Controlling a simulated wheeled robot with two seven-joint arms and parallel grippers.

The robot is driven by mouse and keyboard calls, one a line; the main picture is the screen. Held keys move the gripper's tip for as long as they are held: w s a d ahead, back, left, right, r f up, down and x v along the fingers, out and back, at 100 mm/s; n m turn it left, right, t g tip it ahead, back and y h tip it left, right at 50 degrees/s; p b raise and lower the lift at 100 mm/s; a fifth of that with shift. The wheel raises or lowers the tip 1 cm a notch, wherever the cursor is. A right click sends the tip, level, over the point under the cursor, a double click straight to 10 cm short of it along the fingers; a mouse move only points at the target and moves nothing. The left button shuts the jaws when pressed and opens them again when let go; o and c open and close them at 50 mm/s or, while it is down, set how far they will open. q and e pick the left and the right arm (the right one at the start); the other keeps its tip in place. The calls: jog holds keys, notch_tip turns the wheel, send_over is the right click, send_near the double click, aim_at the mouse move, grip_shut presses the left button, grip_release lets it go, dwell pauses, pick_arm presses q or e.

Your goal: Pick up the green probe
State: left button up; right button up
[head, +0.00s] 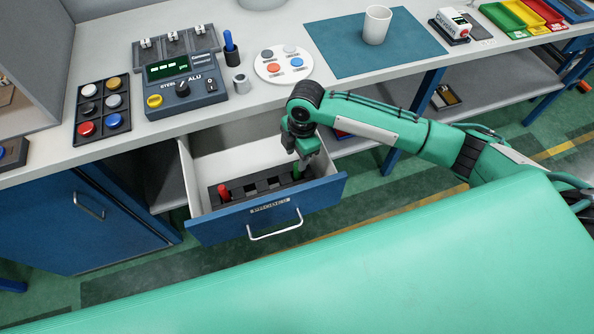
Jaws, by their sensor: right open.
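The green probe (295,172) stands upright in a dark slotted rack (250,186) inside the open drawer (197,180). Only a small part of it shows below my right gripper. My right gripper (303,158) points down into the drawer, right at the top of the green probe. It is open; I cannot tell whether its fingers are around the probe or just beside it. A red probe (223,192) stands at the left end of the same rack, with dark empty slots between the two. My left gripper is not in view.
The blue drawer front (230,224) with its handle (275,229) stands out from the bench. Above it on the worktop (215,115) are a control box (182,87), a button board (103,109) and a round white plate (283,65). A white cup (376,25) stands on a blue mat (335,50).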

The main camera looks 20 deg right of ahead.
aim_at(297, 174)
jog(key=shift+s+f+p, duration=0.25)
jog(key=shift+f, duration=0.35)
jog(key=shift+s+f+p, duration=0.2)
jog(key=shift+f, duration=0.35)
notch_tip(297, 174, down, 2)
jog(key=shift+a+f, duration=0.1)
jog(key=shift+f, duration=0.5)
jog(key=shift+c, duration=0.3)
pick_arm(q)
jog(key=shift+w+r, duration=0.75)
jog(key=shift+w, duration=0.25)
pick_arm(e)
grip_shut()
